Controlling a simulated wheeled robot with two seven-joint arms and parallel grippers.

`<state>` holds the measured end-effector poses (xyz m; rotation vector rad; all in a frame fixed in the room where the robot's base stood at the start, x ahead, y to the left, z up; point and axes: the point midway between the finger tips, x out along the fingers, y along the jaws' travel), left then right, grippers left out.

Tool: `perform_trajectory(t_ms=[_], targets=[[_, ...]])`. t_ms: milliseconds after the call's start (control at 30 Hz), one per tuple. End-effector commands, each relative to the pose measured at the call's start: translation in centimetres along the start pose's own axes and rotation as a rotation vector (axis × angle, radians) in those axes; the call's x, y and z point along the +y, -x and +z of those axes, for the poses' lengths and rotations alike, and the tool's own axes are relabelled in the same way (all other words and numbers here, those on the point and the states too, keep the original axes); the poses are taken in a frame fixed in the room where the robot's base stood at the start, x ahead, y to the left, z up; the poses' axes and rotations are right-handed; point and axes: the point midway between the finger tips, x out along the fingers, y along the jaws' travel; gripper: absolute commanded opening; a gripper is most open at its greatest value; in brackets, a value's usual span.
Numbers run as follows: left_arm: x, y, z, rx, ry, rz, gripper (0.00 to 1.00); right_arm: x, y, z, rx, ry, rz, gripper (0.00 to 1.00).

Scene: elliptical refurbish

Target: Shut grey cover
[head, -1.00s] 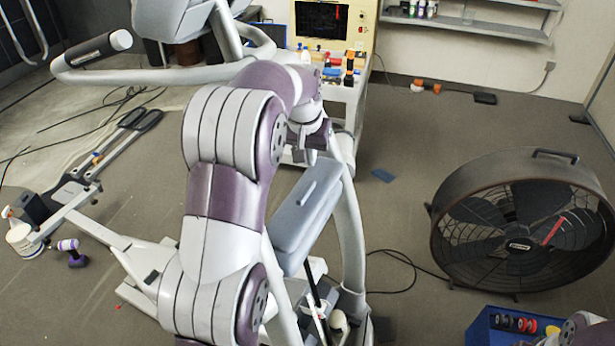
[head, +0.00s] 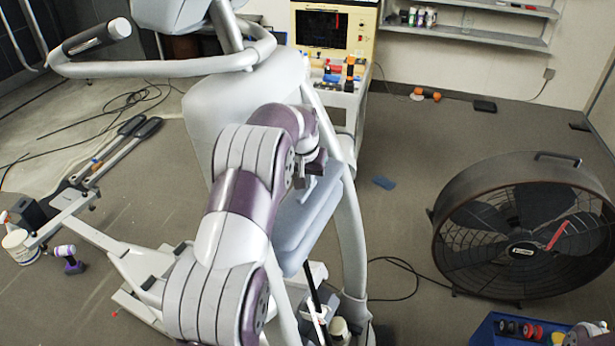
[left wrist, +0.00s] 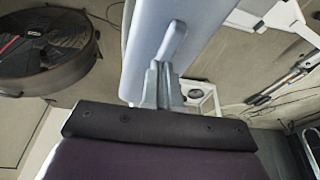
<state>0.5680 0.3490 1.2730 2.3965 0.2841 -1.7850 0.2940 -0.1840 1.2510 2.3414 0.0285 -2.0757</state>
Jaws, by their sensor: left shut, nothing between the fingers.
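The grey cover (head: 300,222) is a long blue-grey panel on the elliptical's frame, tilted in the middle of the head view. Its bar handle (left wrist: 171,41) shows in the left wrist view, where the cover (left wrist: 148,62) fills the upper middle. My left gripper (head: 316,167) is over the upper part of the cover in the head view and hides some of it. In the left wrist view its fingers (left wrist: 163,72) are shut and empty, close to the near end of the handle. I cannot tell whether they touch it.
The elliptical's handlebar (head: 100,40) and light grey body (head: 205,105) stand left of and behind my left arm. A large drum fan (head: 510,245) stands on the right, with a blue tool box (head: 490,332) in front of it. Cables lie on the floor between cover and fan.

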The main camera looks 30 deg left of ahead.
Motion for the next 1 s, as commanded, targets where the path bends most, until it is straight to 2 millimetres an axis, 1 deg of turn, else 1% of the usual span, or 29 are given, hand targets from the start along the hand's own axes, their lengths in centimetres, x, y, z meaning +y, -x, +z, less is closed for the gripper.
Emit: perform_trajectory(t_ms=[300, 400, 467, 633, 700, 1000], targets=[[0.0, -0.3, 0.1, -0.001, 0.0, 0.0, 0.0, 0.0, 0.1, 0.0, -0.001, 0.0, 0.0, 0.43], [0.0, -0.6, 0.2, -0.001, 0.0, 0.0, 0.0, 0.0, -0.2, 0.0, -0.001, 0.0, 0.0, 0.43], [0.0, -1.3, 0.5, -0.002, 0.0, 0.0, 0.0, 0.0, -0.8, 0.1, -0.001, 0.0, 0.0, 0.43], [0.0, -4.3, 1.3, -0.004, 0.0, 0.0, 0.0, 0.0, -2.9, 0.4, -0.001, 0.0, 0.0, 0.43], [0.0, -4.9, 1.5, -0.003, 0.0, 0.0, 0.0, 0.0, -3.2, 0.4, -0.001, 0.0, 0.0, 0.43], [0.0, -4.9, 1.7, -0.013, 0.0, 0.001, 0.0, 0.0, -2.9, 0.4, 0.0, 0.0, 0.0, 0.43]])
